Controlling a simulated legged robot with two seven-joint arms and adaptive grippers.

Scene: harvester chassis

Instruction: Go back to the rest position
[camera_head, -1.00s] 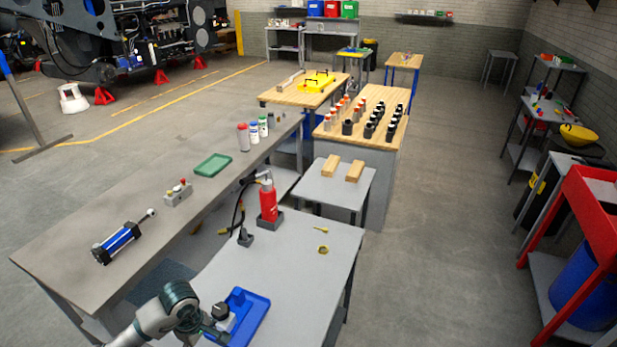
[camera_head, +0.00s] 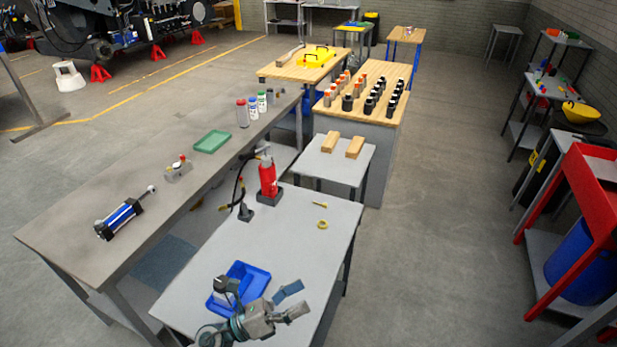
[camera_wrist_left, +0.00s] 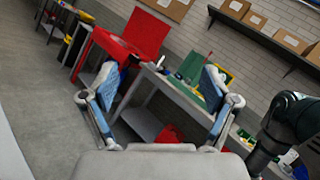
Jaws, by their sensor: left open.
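My left gripper (camera_head: 295,301) is at the bottom of the head view, over the near part of the grey table (camera_head: 300,240). It is to the right of the blue tray (camera_head: 259,279) and apart from it. Its two fingers are spread with nothing between them. In the left wrist view the open fingers (camera_wrist_left: 158,80) also frame an empty gap. A pale object with a dark top (camera_head: 222,286) is at the tray's left side; my arm partly hides that area. My right gripper does not show.
A long bench (camera_head: 140,190) on the left holds a blue cylinder (camera_head: 119,218) and a green tray (camera_head: 212,142). Floor to the right is clear up to a red cart (camera_head: 590,180).

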